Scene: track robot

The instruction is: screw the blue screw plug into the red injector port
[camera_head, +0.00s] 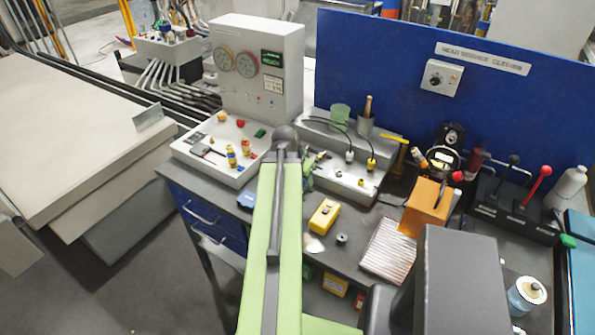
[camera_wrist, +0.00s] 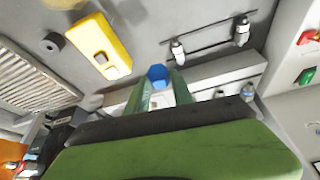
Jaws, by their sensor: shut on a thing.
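The blue screw plug (camera_wrist: 157,72) shows in the wrist view, between the tips of my gripper's green fingers (camera_wrist: 159,88). My gripper is shut on it. In the head view my green arm hides most of the gripper; a bit of green shows beside the grey fixture block (camera_head: 345,182). In the wrist view the gripper overlaps the long grey block (camera_wrist: 215,75). I cannot make out the red injector port for certain in either view; my arm and gripper may hide it.
A yellow box (camera_head: 324,215) and a small dark ring (camera_head: 342,239) lie on the bench. A ribbed tray (camera_head: 388,252) and an orange block (camera_head: 426,207) stand to the right. A control panel (camera_head: 222,150) with knobs stands left of my arm. A blue wall (camera_head: 390,85) closes the back.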

